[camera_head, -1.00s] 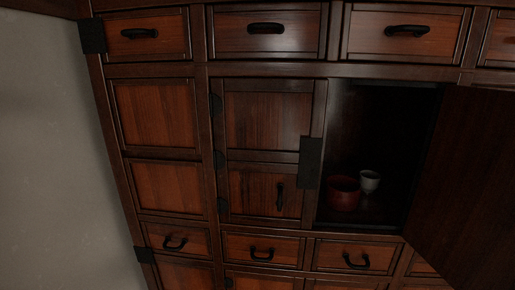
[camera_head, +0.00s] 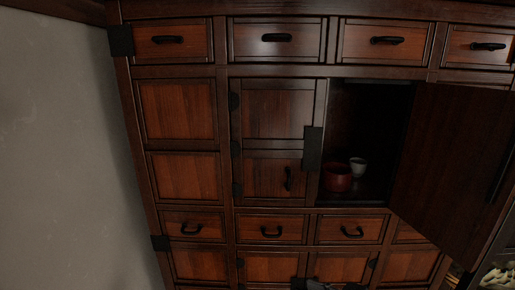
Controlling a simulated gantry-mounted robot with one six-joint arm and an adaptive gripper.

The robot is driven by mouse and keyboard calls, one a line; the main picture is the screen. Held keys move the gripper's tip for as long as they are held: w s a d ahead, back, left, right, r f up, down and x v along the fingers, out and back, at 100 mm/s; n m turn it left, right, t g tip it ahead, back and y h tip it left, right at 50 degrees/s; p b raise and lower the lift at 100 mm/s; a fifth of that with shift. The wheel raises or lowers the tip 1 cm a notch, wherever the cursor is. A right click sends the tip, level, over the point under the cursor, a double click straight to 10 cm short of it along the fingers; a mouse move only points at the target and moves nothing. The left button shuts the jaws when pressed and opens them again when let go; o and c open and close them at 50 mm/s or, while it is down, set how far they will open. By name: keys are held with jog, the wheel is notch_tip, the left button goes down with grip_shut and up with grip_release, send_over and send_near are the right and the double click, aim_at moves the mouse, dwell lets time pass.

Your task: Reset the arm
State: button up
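My gripper cannot be made out in this view. A dark shape (camera_head: 318,285) is cut off by the bottom edge, and I cannot tell what it is. The wooden cabinet (camera_head: 226,140) fills most of the view. Its right-hand door (camera_head: 450,165) stands open to the right. Inside the dark compartment, a red-brown cup (camera_head: 337,178) and a smaller pale cup (camera_head: 358,167) stand close together on the compartment floor.
The left cabinet door (camera_head: 272,110) is shut. The drawers above and below the compartment, such as the top one (camera_head: 277,38), are shut. A plain grey wall (camera_head: 60,150) is at the left. Partly seen pale green items (camera_head: 497,275) are at the lower right corner.

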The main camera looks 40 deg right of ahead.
jog(key=w+a+f+g, duration=0.1)
jog(key=w+a+f, duration=0.2)
jog(key=a, duration=0.7)
jog(key=w+a+f, duration=0.2)
jog(key=a, duration=0.8)
jog(key=s+a+h, duration=0.2)
jog(key=s+a, duration=0.3)
jog(key=a, duration=0.7)
notch_tip(320, 180, up, 14)
jog(key=p, duration=1.4)
jog(key=shift+r+t, duration=0.2)
jog(key=shift+t, duration=0.1)
